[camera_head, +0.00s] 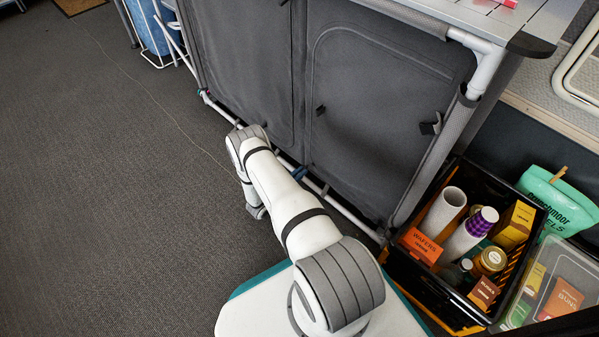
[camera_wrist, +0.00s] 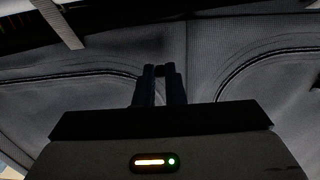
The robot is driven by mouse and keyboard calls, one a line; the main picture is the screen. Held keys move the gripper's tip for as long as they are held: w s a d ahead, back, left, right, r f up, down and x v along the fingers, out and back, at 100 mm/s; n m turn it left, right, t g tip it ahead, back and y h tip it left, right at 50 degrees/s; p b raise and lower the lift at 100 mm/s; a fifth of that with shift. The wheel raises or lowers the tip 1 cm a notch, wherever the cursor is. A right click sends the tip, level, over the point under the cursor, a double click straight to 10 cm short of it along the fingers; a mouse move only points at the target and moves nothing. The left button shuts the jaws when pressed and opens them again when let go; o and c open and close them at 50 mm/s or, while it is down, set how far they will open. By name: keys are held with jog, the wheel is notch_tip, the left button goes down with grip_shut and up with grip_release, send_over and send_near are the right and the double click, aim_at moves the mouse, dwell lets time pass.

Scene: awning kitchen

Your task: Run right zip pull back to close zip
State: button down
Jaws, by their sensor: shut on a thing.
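A grey fabric cabinet front in the head view has a left panel (camera_head: 240,60) and a right panel (camera_head: 375,120), each outlined by a curved zip seam. The right panel looks flat and covers its opening. Two dark tabs show on it, a small one (camera_head: 321,110) at its left and a larger one (camera_head: 432,127) at its right. In the wrist view, my gripper (camera_wrist: 160,72) is shut on a small dark zip pull, mostly hidden between the fingertips. Curved zip tracks run to the left (camera_wrist: 70,77) and right (camera_wrist: 255,75) of it. My arm hides the gripper in the head view.
A black crate (camera_head: 395,262) of packets and tubes stands at the cabinet's right, with a green bag (camera_head: 565,200) and a clear box beside it. A pale frame tube (camera_head: 345,212) runs along the cabinet's base. The grey floor (camera_head: 90,200) at left is clear apart from a thin cord.

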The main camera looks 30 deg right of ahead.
jog(key=c, duration=1.5)
grip_release()
jog(key=shift+s+f, duration=0.1)
jog(key=shift+f, duration=0.1)
jog(key=p+v, duration=0.2)
jog(key=v, duration=0.5)
jog(key=shift+a, duration=0.35)
jog(key=shift+s, duration=0.1)
